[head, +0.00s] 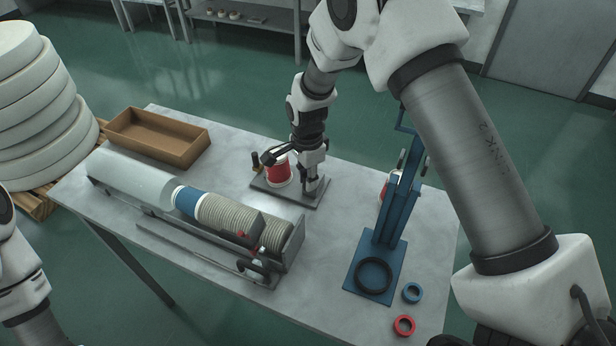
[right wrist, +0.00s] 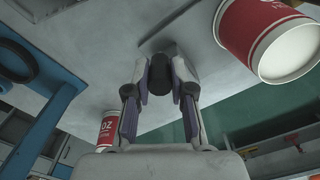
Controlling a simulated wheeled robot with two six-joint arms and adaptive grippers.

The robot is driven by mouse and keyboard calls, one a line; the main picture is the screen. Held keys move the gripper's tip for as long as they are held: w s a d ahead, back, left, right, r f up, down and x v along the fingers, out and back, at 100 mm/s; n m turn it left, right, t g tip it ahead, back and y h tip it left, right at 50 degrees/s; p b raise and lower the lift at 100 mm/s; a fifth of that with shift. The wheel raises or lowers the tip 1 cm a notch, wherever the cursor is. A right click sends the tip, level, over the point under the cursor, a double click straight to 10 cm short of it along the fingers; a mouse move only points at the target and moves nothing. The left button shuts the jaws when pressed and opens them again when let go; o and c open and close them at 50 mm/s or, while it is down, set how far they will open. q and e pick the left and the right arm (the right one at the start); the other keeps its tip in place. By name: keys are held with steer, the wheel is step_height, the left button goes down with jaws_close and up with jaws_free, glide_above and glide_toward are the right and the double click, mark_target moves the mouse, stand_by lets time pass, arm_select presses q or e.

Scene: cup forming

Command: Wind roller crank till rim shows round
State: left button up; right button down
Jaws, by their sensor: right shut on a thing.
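A red and white paper cup (head: 280,170) lies tilted on the small grey plate (head: 262,189) of the rim roller, with dark roller parts above it. In the right wrist view the cup (right wrist: 270,38) shows at the upper right, its white round end towards the camera. My right gripper (head: 313,178) points down just right of the cup. In the wrist view it is shut on the black crank knob (right wrist: 161,80). The crank's arm is mostly hidden. I cannot tell how evenly the rim is rolled. My left gripper is out of view; only part of its arm shows.
A blue press (head: 391,220) with a red cup stands to the right. Blue (head: 412,293) and red (head: 404,326) rings lie in front.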

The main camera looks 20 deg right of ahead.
steer(key=shift+f, duration=0.1)
steer(key=c, duration=1)
jaws_free()
steer(key=shift+r, duration=0.3)
step_height(320, 180, up, 12)
steer(key=shift+f, duration=0.25)
steer(key=shift+w, duration=0.1)
steer(key=shift+a, duration=0.1)
